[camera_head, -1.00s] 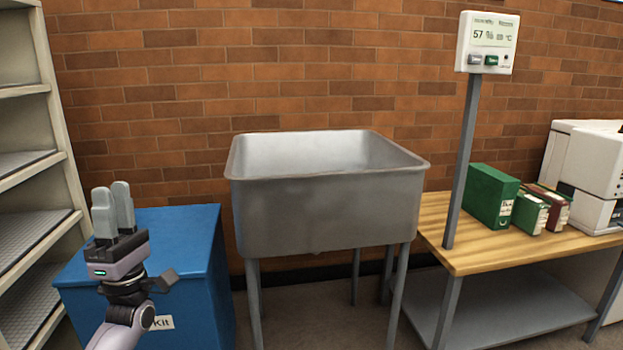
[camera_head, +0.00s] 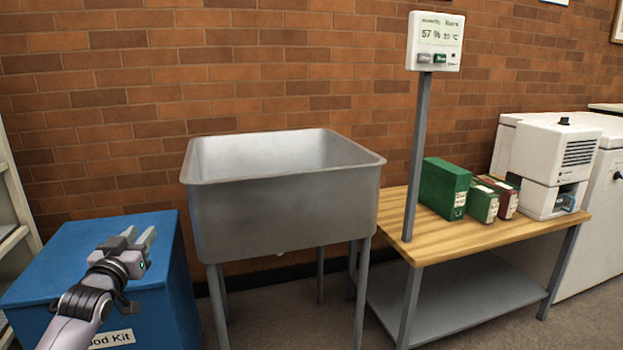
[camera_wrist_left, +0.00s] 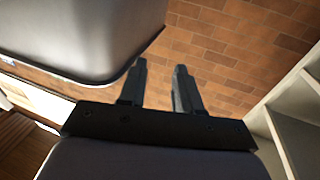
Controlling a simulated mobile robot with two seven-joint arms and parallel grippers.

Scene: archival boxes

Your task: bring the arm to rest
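My left gripper (camera_head: 143,238) shows at the lower left of the head view, in front of the blue box and left of the metal sink, touching neither as far as I can see. Its grey fingers point up and to the right. In the left wrist view the two fingers of this gripper (camera_wrist_left: 160,68) stand a little apart, with only brick wall behind the gap. It is empty. My right gripper is not in view.
A blue box (camera_head: 160,285) stands at left, beside a grey metal sink (camera_head: 290,215) on legs. At right, a wooden table (camera_head: 395,222) bears a display post (camera_head: 416,150), a green box (camera_head: 443,188), two smaller boxes and a white machine (camera_head: 545,160). A shelf (camera_wrist_left: 300,130) shows in the wrist view.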

